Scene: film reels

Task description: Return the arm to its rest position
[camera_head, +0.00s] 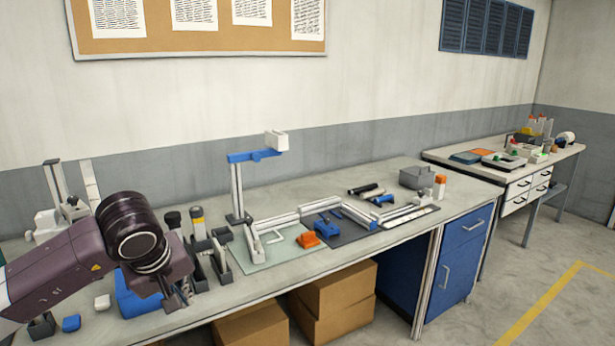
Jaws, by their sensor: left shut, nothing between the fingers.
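My left arm (60,265) comes in from the left, a dark purple link with a large black joint. It reaches over the left end of the long workbench (265,285). My left gripper (180,300) points down beside a blue bin (137,297), at the bench's front edge. It is shut and empty; its fingertips are small and partly hidden by the wrist. I cannot tell whether it touches the bench. My right gripper is not in view.
Dark holders (220,262) stand just right of the gripper. A blue-armed stand (237,190) rises behind a pale green mat (275,248) with an orange block (307,240). Cardboard boxes (335,300) sit below the bench. A second table (500,170) stands at right; floor between is clear.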

